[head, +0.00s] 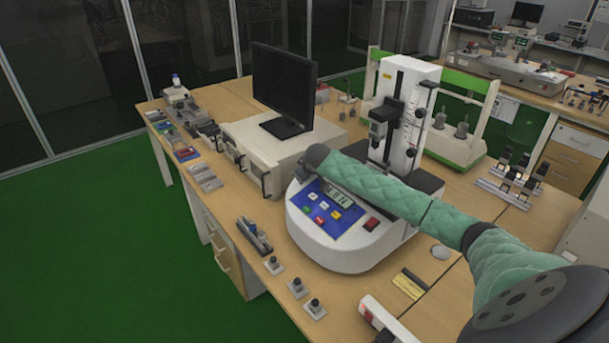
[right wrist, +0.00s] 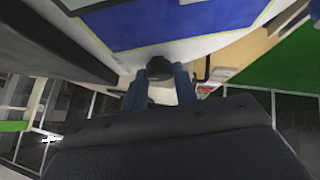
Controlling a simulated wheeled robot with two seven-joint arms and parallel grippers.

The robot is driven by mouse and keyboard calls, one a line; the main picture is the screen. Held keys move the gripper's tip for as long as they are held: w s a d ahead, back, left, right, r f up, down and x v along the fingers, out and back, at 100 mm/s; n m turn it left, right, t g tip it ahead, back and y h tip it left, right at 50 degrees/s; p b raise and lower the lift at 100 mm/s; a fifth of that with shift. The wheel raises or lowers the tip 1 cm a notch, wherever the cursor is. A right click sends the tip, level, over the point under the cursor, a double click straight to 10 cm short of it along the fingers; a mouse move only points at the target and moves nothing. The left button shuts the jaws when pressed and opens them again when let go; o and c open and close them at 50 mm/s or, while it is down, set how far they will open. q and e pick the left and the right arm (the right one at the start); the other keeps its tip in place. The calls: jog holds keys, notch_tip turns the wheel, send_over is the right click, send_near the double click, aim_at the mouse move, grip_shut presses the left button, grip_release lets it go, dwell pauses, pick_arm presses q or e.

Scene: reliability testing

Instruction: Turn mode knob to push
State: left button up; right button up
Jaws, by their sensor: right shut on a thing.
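The white test machine (head: 345,258) stands on the bench, with a blue panel (head: 315,203) of buttons and a small display (head: 337,196). In the right wrist view, a dark round mode knob (right wrist: 160,65) sits on the white housing just below the blue panel. My right gripper (right wrist: 160,78) is shut on this knob, with one blue finger on each side. In the head view, my green-sleeved right arm crosses in front of the machine, and its end hides the knob and the gripper. The knob's pointer and labels cannot be read. My left gripper is in neither view.
A black monitor (head: 284,88) stands on a beige instrument (head: 258,146) left of the machine. Small fixtures (head: 297,287) lie along the bench's front edge. A green-and-white frame (head: 452,147) stands behind. Bare bench top shows right of the machine's base.

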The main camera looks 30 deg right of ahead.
jog(key=o, duration=0.8)
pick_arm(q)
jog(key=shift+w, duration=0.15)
pick_arm(e)
jog(key=shift+o, duration=0.8)
jog(key=shift+s+r, duration=0.1)
jog(key=shift+s+a+r+b, duration=0.1)
jog(key=shift+s+r+b, duration=0.1)
jog(key=shift+r+b, duration=0.1)
jog(key=b+v, duration=0.2)
jog(key=v, duration=0.3)
jog(key=shift+s+r, duration=0.2)
jog(key=shift+s, duration=0.05)
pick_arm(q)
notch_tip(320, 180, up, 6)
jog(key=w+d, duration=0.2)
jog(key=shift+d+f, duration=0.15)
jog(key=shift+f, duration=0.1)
pick_arm(e)
jog(key=shift+s+a+r, duration=0.1)
jog(key=shift+s+r, duration=0.25)
jog(key=shift+r, duration=0.15)
